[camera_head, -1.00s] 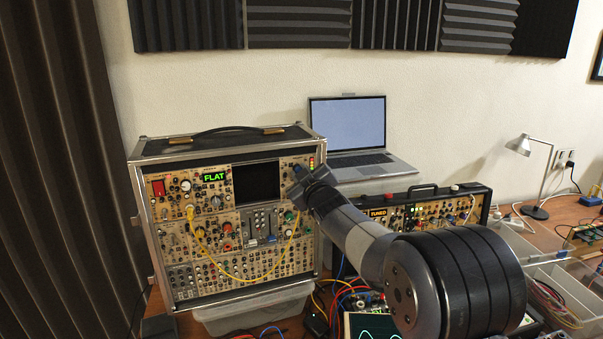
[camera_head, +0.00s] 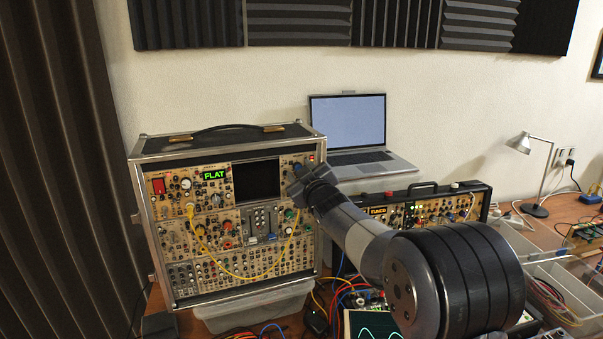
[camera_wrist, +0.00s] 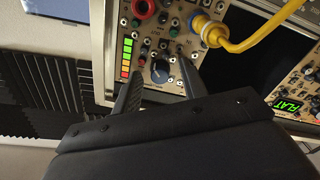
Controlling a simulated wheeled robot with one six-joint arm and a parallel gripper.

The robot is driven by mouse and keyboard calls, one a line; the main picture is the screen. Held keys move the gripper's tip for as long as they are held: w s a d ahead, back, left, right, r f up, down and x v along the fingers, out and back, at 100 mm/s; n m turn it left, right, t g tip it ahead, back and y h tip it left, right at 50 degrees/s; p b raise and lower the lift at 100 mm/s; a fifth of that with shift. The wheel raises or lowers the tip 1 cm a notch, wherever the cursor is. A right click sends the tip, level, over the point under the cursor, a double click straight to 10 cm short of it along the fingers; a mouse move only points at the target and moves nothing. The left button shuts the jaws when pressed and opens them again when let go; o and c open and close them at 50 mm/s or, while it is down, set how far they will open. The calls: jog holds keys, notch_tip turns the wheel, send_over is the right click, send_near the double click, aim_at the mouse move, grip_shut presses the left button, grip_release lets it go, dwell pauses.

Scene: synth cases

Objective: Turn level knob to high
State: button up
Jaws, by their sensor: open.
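The modular synth case (camera_head: 133,225) stands upright on the left, its panel full of knobs, jacks and sliders. My gripper (camera_wrist: 160,78) is open, with one finger on each side of the knob. I cannot tell whether the fingers touch it. In the head view, my gripper (camera_head: 300,170) is at the case's upper right and hides the knob.
A yellow cable (camera_wrist: 240,43) is plugged in close to the knob. A green "FLAT" display (camera_head: 214,175) and a dark screen (camera_head: 256,181) are on the panel. A laptop (camera_head: 347,125) and a smaller "TUNED" case (camera_head: 483,204) stand to the right.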

jog(key=b+v, duration=0.3)
jog(key=v, duration=0.7)
jog(key=shift+s, duration=0.4)
jog(key=shift+d, duration=0.1)
jog(key=p+x, duration=0.3)
jog(key=x, duration=0.7)
jog(key=shift+w, duration=0.4)
